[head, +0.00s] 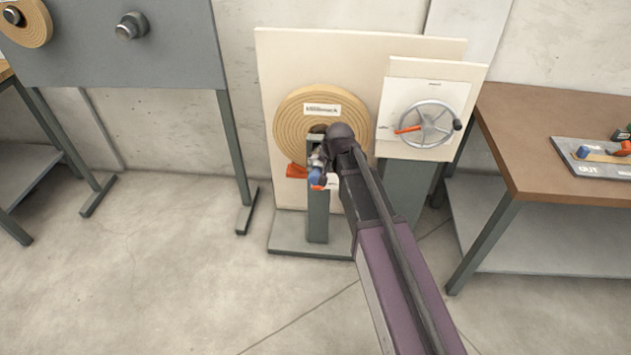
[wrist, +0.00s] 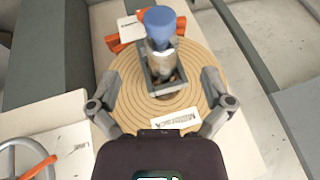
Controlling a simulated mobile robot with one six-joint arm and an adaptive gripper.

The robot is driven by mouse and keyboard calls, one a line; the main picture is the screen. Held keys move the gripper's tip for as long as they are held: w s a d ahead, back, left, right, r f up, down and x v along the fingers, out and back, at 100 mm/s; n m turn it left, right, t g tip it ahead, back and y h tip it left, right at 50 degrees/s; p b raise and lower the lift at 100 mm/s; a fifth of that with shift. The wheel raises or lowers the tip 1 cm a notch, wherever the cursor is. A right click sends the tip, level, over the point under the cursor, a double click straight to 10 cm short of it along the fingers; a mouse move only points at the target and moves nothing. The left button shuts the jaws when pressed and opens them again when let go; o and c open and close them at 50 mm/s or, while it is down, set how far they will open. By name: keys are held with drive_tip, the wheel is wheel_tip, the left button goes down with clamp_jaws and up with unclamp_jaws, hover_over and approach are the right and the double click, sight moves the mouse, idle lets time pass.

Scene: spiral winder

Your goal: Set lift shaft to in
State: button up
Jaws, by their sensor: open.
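A metal shaft (wrist: 162,62) with a blue knob (wrist: 159,20) sits in a grey-green open-topped holder, in front of a tan ringed disc (wrist: 188,65). I take it for the lift shaft, but its label is unreadable. In the head view the blue knob (head: 315,177) shows low beside my wrist, at the top of a grey-green post (head: 318,217). My gripper (wrist: 158,100) is open, one finger on each side of the holder's near end. Nothing is between the fingers that I can see gripped. My arm hides part of the holder in the head view.
An orange part (head: 296,171) is close to the blue knob. A handwheel (head: 428,124) with an orange pointer stands on a white panel to the right. A brown table (head: 545,140) is further right, a grey board (head: 165,40) at the left. The floor in front is clear.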

sight(317, 176)
drive_tip(key=shift+b+x, duration=5.1)
drive_tip(key=shift+x, duration=0.9)
drive_tip(key=c, duration=1.3)
drive_tip(key=w, duration=1.1)
drive_tip(key=shift+w+d, duration=0.1)
drive_tip(key=shift+w, duration=0.2)
drive_tip(key=shift+r, duration=0.1)
drive_tip(key=o, duration=1.3)
drive_tip(key=shift+w, duration=0.1)
drive_tip(key=shift+s, duration=0.2)
